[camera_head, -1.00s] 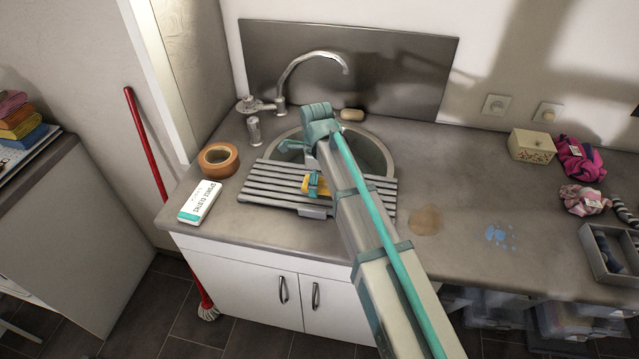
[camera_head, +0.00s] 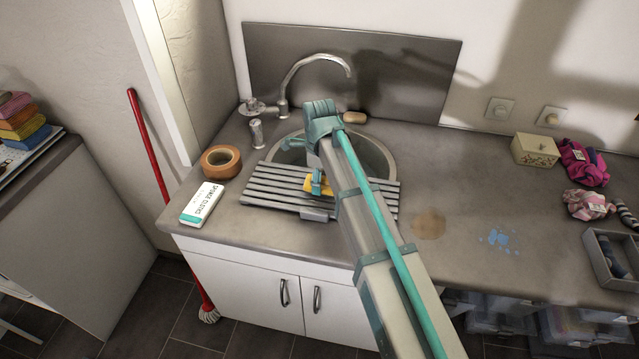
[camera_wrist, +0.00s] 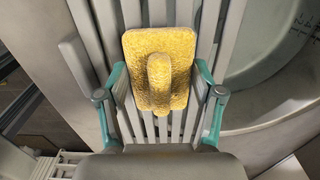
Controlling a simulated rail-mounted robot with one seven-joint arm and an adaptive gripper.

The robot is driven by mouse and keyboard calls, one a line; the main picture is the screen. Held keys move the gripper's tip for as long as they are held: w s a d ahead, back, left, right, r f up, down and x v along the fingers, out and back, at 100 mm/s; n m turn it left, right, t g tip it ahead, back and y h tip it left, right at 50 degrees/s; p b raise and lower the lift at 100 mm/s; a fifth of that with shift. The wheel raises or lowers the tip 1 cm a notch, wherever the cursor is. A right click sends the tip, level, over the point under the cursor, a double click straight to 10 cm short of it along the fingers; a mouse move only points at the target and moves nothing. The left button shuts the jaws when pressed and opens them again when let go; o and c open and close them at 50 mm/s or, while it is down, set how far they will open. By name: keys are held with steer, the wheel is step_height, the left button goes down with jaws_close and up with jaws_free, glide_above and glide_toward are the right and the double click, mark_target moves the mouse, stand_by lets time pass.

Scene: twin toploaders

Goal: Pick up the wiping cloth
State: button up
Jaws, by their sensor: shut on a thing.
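The yellow wiping cloth (camera_head: 311,188) lies at the slatted grey drainboard (camera_head: 270,186) in front of the round sink. In the wrist view the cloth (camera_wrist: 136,48) is a rounded, textured square with a raised fold in its middle. My gripper (camera_wrist: 160,75) has its teal fingers on the left and right sides of the cloth and is shut on it. In the head view my gripper (camera_head: 318,180) reaches down over the board, and my arm hides part of it. I cannot tell whether the cloth is clear of the slats.
The faucet (camera_head: 300,75) and sink (camera_head: 375,155) are behind the board.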

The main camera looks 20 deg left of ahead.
steer(key=s+d+r+b, duration=0.4)
steer(key=s+d+r, duration=0.4)
steer(key=s+r, duration=0.3)
steer(key=shift+s+r, duration=0.2)
steer(key=shift+r, duration=0.05)
steer(key=shift+d, duration=0.1)
steer(key=o, duration=0.3)
steer(key=c, duration=0.3)
steer(key=shift+r, duration=0.15)
